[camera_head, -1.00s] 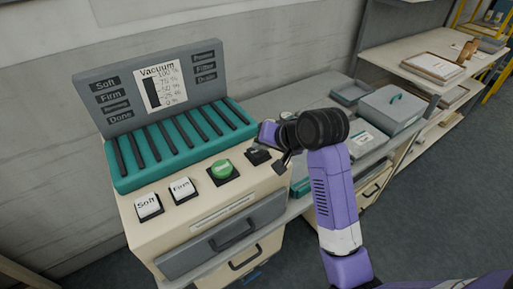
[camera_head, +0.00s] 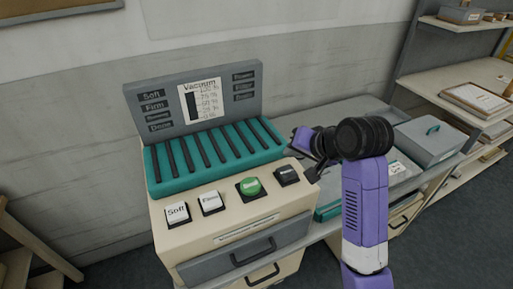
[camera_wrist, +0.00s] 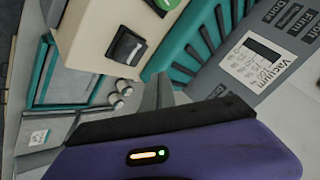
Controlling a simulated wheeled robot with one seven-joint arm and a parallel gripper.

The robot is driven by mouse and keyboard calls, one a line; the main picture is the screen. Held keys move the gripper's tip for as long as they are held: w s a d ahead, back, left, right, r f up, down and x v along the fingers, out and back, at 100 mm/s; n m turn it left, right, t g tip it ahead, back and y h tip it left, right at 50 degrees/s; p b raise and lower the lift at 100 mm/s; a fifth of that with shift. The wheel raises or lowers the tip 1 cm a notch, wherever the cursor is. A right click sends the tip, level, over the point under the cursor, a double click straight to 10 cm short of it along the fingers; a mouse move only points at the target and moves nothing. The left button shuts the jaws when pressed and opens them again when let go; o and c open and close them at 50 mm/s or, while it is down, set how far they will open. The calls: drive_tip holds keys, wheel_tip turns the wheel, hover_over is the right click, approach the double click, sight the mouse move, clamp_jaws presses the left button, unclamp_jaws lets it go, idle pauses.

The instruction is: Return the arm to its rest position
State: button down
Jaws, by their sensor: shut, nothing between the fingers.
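My purple arm (camera_head: 365,205) reaches up on the right side of the head view, with a dark joint at its bend. My gripper (camera_head: 312,174) is beside the right end of the cream control machine (camera_head: 232,222), close to its black button (camera_head: 287,176). The gripper is shut and empty. In the wrist view, the grey fingers (camera_wrist: 158,94) are partly hidden behind my purple wrist housing, and the black button (camera_wrist: 127,46) lies above and left of them. I cannot tell whether the gripper touches the machine.
The machine has a teal ribbed top (camera_head: 215,155), a "Vacuum" panel (camera_head: 195,98), a green button (camera_head: 250,187) and two white buttons. A grey lidded box (camera_head: 428,140) stands on the bench to the right. Shelves (camera_head: 470,100) stand farther right. A wooden frame is at lower left.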

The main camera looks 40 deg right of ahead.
drive_tip(key=w+d+r+n+t+h, duration=0.1)
drive_tip(key=w+d+r+t+h, duration=0.1)
drive_tip(key=w+d+r+t, duration=0.3)
drive_tip(key=s+a+f+n+y+b, duration=0.1)
drive_tip(key=s+a+f+n+b, duration=0.1)
drive_tip(key=s+a+f, duration=0.4)
drive_tip(key=s+a+f+n+y+b, duration=0.1)
drive_tip(key=s+a+f+n+b, duration=0.2)
drive_tip(key=s+a, duration=0.9)
drive_tip(key=s+a+f+n+y+b, duration=0.1)
drive_tip(key=s+a+f+n, duration=0.4)
drive_tip(key=s, duration=1.2)
drive_tip(key=a+f+b, duration=0.1)
drive_tip(key=a+f, duration=0.3)
drive_tip(key=shift+s+a+t+y, duration=0.15)
drive_tip(key=shift+s+t+y, duration=0.15)
drive_tip(key=shift+t, duration=0.1)
